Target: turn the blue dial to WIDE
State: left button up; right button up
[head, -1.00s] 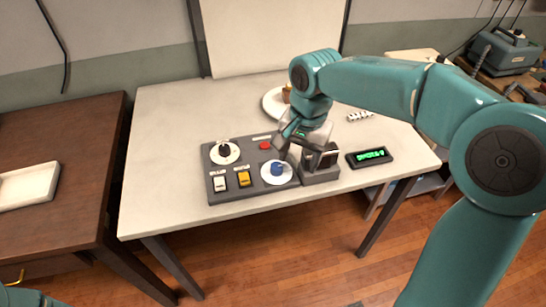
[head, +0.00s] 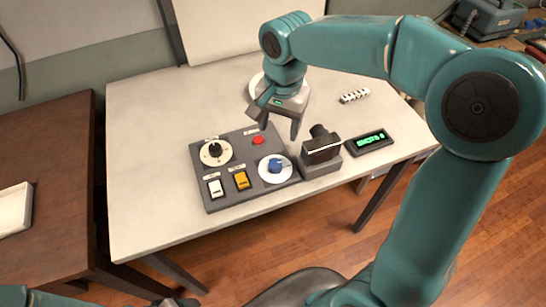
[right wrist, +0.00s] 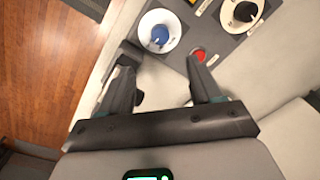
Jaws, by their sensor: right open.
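The blue dial (head: 276,166) sits on a round white plate at the lower right of a grey control panel (head: 226,198). It also shows near the top of the right wrist view (right wrist: 160,35). The lettering around it is too small to read, so I cannot tell its setting. My right gripper (head: 280,126) is open and empty above the table, behind the dial and apart from it. In the right wrist view its fingers (right wrist: 160,70) point toward the panel. Of my left arm only a part shows at the bottom left, and its jaws cannot be made out.
The panel also bears a black dial (head: 215,150), a red button (head: 258,140), a white switch (head: 215,188) and an orange switch (head: 241,180). A dark boxy device (head: 321,150) stands close right of the blue dial, beside a green-lit display (head: 369,142). The table's front left is clear.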

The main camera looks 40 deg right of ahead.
aim_at(275, 164)
jog(key=f, duration=1.4)
jog(key=shift+w+a+f, duration=0.1)
jog(key=shift+w+a, duration=0.1)
jog(key=shift+w, duration=0.1)
jog(key=shift+s, duration=0.1)
jog(key=c, duration=1)
